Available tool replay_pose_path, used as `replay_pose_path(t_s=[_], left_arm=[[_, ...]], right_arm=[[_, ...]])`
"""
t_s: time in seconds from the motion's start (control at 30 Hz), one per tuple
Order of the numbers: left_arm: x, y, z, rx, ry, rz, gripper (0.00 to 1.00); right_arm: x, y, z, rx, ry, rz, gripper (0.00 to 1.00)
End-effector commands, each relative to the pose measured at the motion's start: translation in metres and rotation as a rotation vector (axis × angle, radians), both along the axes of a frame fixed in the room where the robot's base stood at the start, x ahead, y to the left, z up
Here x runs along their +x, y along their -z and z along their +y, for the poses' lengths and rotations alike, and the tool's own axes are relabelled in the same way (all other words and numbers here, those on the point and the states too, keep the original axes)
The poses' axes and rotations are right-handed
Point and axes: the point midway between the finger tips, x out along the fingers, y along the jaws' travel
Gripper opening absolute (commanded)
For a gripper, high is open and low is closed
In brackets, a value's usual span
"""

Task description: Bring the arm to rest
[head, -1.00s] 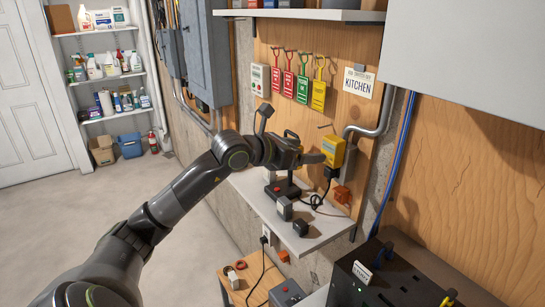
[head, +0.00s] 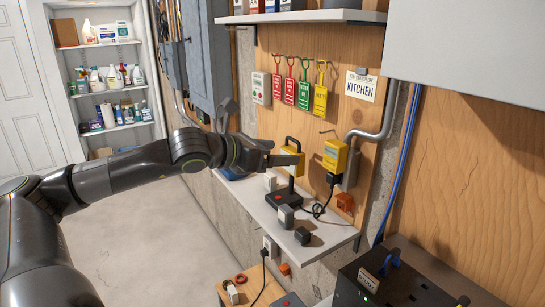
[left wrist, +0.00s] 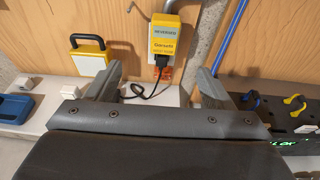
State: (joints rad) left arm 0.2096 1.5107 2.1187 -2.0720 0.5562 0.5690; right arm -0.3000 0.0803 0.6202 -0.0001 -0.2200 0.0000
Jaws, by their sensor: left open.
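My left gripper (head: 284,159) is in front of the wooden panel, above the narrow shelf, at the end of my outstretched left arm. Its two fingers show spread apart and empty in the left wrist view (left wrist: 159,78). A yellow boxed device (head: 335,155) on the panel, with a black plug below it, is to the right of the gripper; it also shows in the left wrist view (left wrist: 174,38). A yellow-and-white box with a black handle (head: 291,167) is partly hidden behind the gripper. My right gripper is not in view.
Coloured tags (head: 304,90) hang above. A black case (head: 395,275) stands at the lower right. The floor (head: 140,240) at left is clear.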

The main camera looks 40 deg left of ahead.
Motion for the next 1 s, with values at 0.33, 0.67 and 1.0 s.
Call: replay_pose_path(t_s=[0.33, 0.67, 1.0], left_arm=[[-0.011, -0.001, -0.001, 0.005, 0.013, 0.009, 0.76], [-0.013, -0.002, -0.003, 0.000, 0.020, 0.012, 0.76], [0.012, 0.046, 0.046, -0.346, -0.080, 0.080, 0.76]], right_arm=[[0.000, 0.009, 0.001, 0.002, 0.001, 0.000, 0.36], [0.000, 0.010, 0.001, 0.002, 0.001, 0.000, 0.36], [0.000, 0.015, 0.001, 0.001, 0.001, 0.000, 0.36]])
